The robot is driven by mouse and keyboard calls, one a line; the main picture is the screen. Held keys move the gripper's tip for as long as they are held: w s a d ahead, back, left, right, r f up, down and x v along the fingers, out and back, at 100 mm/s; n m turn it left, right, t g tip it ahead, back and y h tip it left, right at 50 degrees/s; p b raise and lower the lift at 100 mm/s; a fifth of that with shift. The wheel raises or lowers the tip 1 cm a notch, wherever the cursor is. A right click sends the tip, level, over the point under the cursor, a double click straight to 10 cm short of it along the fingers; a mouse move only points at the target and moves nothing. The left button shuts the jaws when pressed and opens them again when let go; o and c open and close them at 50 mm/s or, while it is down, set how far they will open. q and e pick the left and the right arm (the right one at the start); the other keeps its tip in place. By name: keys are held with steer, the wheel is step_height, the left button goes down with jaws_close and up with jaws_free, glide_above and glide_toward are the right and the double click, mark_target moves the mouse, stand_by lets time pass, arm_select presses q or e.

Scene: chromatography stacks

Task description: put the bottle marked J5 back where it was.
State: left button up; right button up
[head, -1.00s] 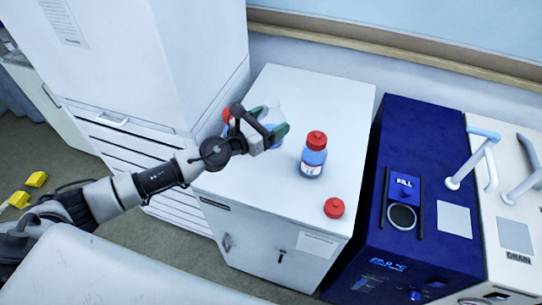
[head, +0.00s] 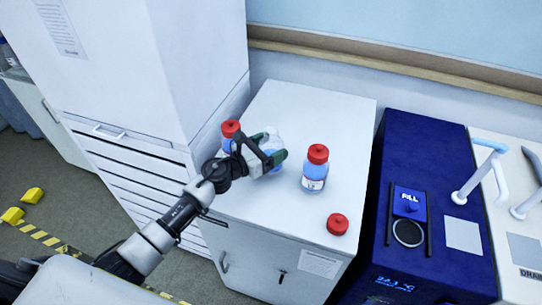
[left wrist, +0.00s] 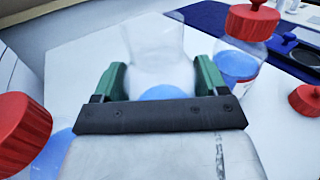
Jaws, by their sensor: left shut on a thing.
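My left gripper (head: 268,152) is shut around an uncapped clear bottle (head: 272,137) with blue liquid low in it. In the left wrist view this clear bottle (left wrist: 155,45) stands between the green fingers (left wrist: 160,82). It is over the white cabinet top (head: 290,98); whether its base touches cannot be told. A red-capped bottle (head: 230,128) is close on its left, partly hidden by my gripper. Another red-capped bottle (head: 315,172) with blue liquid and a label stands to its right. A loose red cap (head: 337,224) lies near the front. No J5 marking is readable. My right gripper is not in view.
A tall white unit (head: 205,70) rises at the left of the cabinet. A blue bath (head: 425,150) with a FILL panel stands at the right, with bent pipes beyond it.

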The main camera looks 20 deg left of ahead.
arm_select(q)
steer(key=shift+f, duration=1.05)
steer(key=shift+f+b, duration=0.1)
steer(key=shift+b, duration=0.2)
steer(key=o, duration=1.2)
steer(key=shift+r+p, duration=0.2)
steer(key=shift+p, duration=0.1)
steer(key=b+v, duration=0.1)
steer(key=v, duration=0.4)
steer(key=b+v, duration=0.2)
steer(key=v, duration=0.3)
steer(key=shift+s+a+f, duration=0.2)
steer(key=shift+s+f, duration=0.05)
steer(key=shift+s, duration=0.1)
steer(key=shift+s+a+r, duration=0.15)
steer(key=shift+s+a, duration=0.2)
steer(key=shift+s, duration=0.15)
